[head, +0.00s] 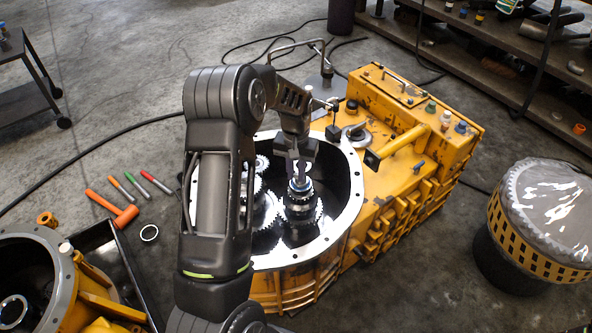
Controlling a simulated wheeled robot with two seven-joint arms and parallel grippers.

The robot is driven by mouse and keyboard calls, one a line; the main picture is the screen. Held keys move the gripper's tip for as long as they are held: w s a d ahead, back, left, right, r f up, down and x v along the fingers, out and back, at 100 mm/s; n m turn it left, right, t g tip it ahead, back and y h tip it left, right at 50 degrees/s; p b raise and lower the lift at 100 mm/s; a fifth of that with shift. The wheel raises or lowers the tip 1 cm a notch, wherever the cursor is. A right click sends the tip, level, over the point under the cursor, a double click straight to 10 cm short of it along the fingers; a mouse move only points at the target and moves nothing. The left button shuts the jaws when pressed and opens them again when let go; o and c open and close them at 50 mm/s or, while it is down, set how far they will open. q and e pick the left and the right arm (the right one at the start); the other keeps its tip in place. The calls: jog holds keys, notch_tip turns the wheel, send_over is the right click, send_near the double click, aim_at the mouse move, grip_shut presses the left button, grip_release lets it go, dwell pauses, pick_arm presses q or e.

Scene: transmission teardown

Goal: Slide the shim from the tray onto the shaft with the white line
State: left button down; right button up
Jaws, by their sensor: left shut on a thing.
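My left gripper (298,172) reaches down into the open round housing, directly over the top of an upright shaft (300,205) with dark gears. It is shut on a thin ring, the shim (300,186), which shows at the shaft's upper end. The picture is too small to tell how far the shim is around the shaft or whether it touches it. I cannot make out a white line on the shaft. The black tray (122,262) is at the lower left, partly hidden by another housing. My right gripper is not in view.
Another geared shaft (262,208) stands left of the gripped one, partly behind my arm. The yellow transmission housing (350,205) has a raised pale rim around the shafts.

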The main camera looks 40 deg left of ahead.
pick_arm(q)
jog(key=shift+f+b, duration=0.45)
jog(key=shift+f, duration=0.75)
jog(key=shift+s+d+f, duration=0.1)
jog(key=shift+s, duration=0.15)
jog(key=shift+f, duration=0.35)
dwell(0.5)
jog(key=shift+f+b, duration=1.15)
jog(key=shift+f, duration=0.3)
jog(key=c, duration=0.8)
grip_release()
jog(key=shift+o, duration=0.2)
jog(key=shift+r, duration=0.15)
notch_tip(320, 180, up, 8)
jog(key=p, duration=0.5)
jog(key=shift+p, duration=0.4)
